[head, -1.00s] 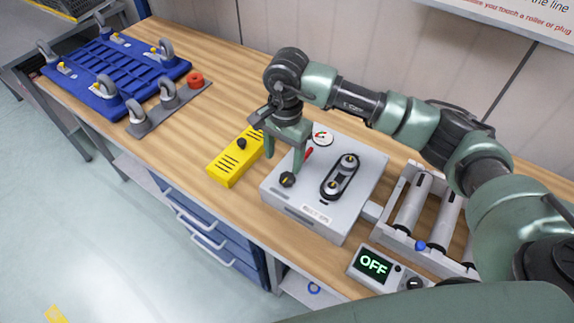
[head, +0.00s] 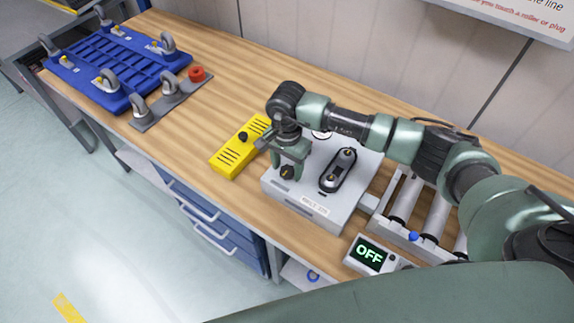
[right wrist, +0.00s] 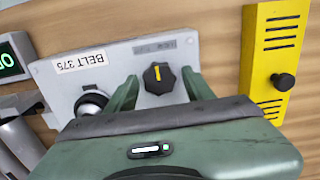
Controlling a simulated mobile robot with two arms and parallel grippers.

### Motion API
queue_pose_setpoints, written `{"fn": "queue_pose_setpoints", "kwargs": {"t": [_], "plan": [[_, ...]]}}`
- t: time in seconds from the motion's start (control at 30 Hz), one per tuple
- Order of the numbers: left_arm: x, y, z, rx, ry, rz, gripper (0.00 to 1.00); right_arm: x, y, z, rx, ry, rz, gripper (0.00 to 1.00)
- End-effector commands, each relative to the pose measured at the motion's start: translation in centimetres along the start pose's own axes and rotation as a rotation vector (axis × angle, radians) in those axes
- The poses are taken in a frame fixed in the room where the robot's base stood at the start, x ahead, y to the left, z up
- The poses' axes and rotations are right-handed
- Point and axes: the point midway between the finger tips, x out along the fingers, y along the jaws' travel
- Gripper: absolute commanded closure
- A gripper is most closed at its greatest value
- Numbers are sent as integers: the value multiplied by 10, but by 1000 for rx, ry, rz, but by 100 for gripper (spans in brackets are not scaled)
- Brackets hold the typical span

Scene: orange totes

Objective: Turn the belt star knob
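The belt star knob (right wrist: 159,78) is black with a yellow mark and sits on the grey belt unit (right wrist: 60,92), labelled "BELT 375" upside down in the right wrist view. In the head view the knob (head: 287,172) shows at the front left of the unit (head: 318,200). My right gripper (right wrist: 159,76) is open, pointing down, with one finger on each side of the knob and a gap visible on both sides. It also shows in the head view (head: 287,168). How deep the fingertips reach is unclear. My left gripper is not in view.
A belt on two pulleys (head: 338,170) lies right of the knob. A yellow box (head: 238,148) stands to the left. Rollers (head: 425,205) and a display reading OFF (head: 370,255) are at the right.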

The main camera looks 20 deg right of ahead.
Motion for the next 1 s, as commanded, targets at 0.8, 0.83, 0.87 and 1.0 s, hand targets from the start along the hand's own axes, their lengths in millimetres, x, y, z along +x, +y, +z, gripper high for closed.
{"fn": "queue_pose_setpoints", "kwargs": {"t": [0.8, 0.83, 0.87, 1.0], "plan": [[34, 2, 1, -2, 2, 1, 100, 4, 0, -1, 242, 2, -3, 100], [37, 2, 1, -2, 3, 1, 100, 4, 0, -1, 270, 2, -3, 100], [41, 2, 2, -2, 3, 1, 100, 4, 0, -1, 298, 2, -2, 100], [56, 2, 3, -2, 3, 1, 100, 4, 0, -2, 432, 2, -4, 100]]}}
